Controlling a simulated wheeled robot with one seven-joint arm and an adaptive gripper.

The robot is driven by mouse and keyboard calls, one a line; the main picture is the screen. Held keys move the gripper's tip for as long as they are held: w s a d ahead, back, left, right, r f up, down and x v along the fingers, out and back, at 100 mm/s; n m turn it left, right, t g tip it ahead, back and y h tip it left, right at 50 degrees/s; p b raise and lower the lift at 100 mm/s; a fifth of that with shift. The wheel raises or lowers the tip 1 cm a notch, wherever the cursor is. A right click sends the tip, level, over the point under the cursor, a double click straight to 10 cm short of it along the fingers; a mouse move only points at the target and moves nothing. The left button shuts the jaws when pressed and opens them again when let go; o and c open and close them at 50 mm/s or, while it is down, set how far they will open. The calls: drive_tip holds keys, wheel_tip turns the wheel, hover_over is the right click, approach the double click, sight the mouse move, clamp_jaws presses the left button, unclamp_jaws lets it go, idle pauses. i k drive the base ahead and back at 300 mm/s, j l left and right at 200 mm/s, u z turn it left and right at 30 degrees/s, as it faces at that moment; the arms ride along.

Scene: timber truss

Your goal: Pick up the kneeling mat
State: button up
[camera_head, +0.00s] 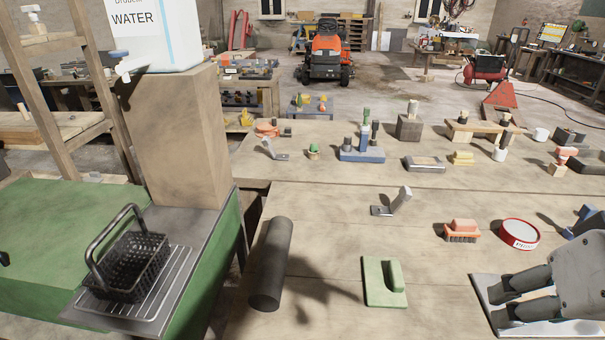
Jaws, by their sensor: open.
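A dark grey cylinder (270,264), which looks like the kneeling mat rolled up, lies on the wooden table (330,215) near its left edge. Its long side runs from near to far. My gripper (505,299) is at the lower right, with two dark fingers apart and pointing left. It is open and nothing shows between the fingers. It is well to the right of the roll, above a pale flat plate (484,284) that it partly hides.
A green float with a handle (384,281) lies between the roll and my gripper. A brush (462,231) and a red-rimmed round tin (519,234) are farther back. A black basket (131,265) stands left, by a wooden post (172,140). Several small things line the table's far part.

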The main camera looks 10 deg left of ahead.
sight(267, 289)
drive_tip(key=u, duration=0.9)
